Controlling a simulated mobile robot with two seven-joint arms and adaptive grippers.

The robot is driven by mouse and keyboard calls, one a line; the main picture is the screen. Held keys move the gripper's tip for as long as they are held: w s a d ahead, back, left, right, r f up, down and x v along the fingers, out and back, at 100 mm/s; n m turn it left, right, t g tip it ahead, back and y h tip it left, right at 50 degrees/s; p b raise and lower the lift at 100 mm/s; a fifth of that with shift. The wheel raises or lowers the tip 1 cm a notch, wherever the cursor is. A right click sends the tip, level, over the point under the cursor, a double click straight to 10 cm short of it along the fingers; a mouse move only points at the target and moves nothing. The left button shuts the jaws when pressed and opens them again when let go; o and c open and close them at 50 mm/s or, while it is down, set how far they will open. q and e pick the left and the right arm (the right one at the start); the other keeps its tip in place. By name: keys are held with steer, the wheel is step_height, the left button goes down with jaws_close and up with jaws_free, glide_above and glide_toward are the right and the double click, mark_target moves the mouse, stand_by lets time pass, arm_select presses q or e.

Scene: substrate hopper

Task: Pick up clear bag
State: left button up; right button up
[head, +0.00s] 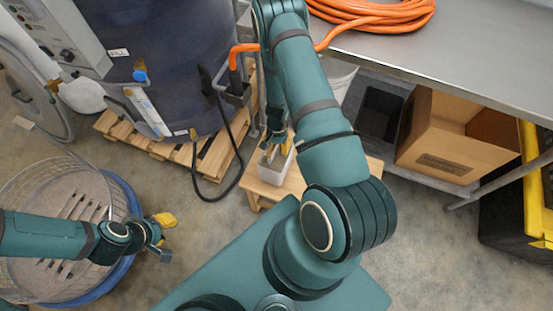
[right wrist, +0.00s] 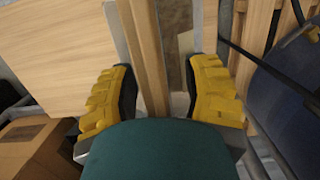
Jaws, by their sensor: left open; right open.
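I cannot make out a clear bag for certain in either view. A small pale open container (head: 272,167) stands on a low wooden stool (head: 263,190) in the head view, below my right gripper (head: 278,138). The right wrist view shows my open right gripper (right wrist: 160,90) with its yellow-backed fingers spread. Between them are a wooden strip (right wrist: 149,50), pale edges and a dim brownish area; nothing is clearly gripped.
A dark drum (head: 170,55) stands on a wooden pallet (head: 215,155), with a black cable hanging down. A steel table (head: 470,50) bears an orange hose coil (head: 375,14). A cardboard box (head: 440,135) sits on its lower shelf. Bare floor shows at the lower right.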

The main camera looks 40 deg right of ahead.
jaws_close()
stand_by(0.5)
